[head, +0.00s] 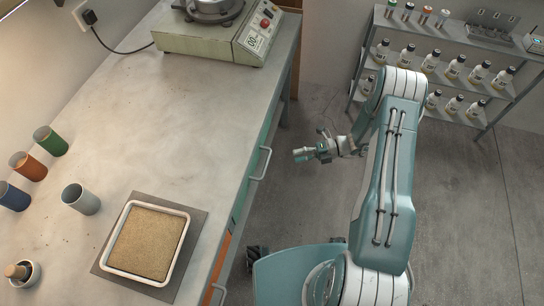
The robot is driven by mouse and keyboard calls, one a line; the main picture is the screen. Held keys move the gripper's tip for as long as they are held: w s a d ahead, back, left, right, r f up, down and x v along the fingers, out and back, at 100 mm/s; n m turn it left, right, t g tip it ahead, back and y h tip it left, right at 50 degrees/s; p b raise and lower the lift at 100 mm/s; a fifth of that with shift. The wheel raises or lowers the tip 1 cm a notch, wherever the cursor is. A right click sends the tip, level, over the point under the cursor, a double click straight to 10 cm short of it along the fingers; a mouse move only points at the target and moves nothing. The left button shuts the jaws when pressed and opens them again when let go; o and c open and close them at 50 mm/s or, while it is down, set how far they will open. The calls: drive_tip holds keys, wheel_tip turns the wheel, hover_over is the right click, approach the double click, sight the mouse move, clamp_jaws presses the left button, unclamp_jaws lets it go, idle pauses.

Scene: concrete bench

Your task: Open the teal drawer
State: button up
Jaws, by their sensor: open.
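The teal drawer (242,198) is in the front face of the bench, seen steeply from above, so only a thin strip of its front shows. Its pale bar handle (262,164) sticks out from the front. The drawer looks shut. My gripper (300,155) is open and empty over the floor, to the right of the handle and apart from it. It points left, towards the bench front.
An orange drawer (221,262) with its own handle (217,294) is nearer. The concrete bench top (150,120) holds a sand tray (186,248), several cups and a machine (215,38). A bottle shelf (440,78) stands back right. The floor between is clear.

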sight(267, 162)
drive_tip(key=a, duration=0.3)
drive_tip(key=a+f, duration=0.1)
drive_tip(key=a, duration=0.3)
drive_tip(key=a+f, duration=0.1)
drive_tip(key=a, duration=0.3)
drive_tip(key=shift+s+f, duration=0.1)
drive_tip(key=shift+s, duration=0.2)
clamp_jaws()
